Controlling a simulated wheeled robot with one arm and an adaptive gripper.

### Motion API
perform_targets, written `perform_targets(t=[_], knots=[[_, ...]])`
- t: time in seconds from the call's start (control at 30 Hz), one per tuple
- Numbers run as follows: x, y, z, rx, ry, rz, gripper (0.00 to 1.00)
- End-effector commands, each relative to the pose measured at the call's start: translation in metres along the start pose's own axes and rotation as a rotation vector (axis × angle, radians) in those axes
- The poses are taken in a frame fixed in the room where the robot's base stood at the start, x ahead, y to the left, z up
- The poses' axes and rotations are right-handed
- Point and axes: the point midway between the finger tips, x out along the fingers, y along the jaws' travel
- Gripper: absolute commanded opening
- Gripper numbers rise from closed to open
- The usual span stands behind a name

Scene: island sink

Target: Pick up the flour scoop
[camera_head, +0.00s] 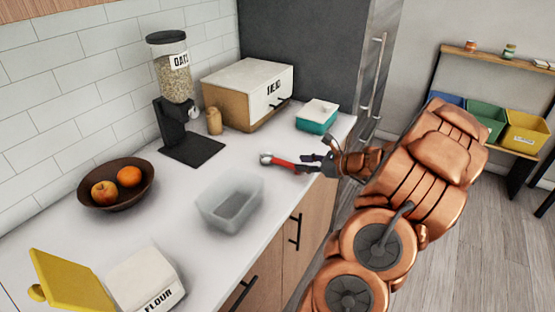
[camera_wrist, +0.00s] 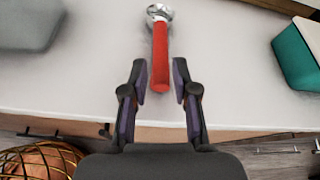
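The flour scoop has a red handle (camera_wrist: 160,58) and a round silver head (camera_wrist: 159,13). It lies on the white counter, and in the head view its red handle (camera_head: 290,164) points toward my gripper (camera_head: 318,163). In the wrist view my gripper (camera_wrist: 160,80) is open, with one dark finger on each side of the handle's near end. The fingers stand apart from the handle, with gaps on both sides. I cannot tell the gripper's exact height above the counter.
A translucent grey tub (camera_head: 231,203) stands left of the scoop, a teal box with a white lid (camera_head: 317,116) behind it. A flour bag (camera_head: 147,280), fruit bowl (camera_head: 116,185), oats dispenser (camera_head: 174,75) and wooden box (camera_head: 247,92) stand farther off. Counter around the scoop is clear.

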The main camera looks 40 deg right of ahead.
Motion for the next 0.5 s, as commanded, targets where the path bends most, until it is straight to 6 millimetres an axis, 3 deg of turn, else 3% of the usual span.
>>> perform_targets(t=[0.33,0.5], knots=[[0.025,-0.004,-0.003,0.01,0.005,-0.012,0.29],[0.047,-0.002,-0.002,0.008,0.006,-0.01,0.29]])
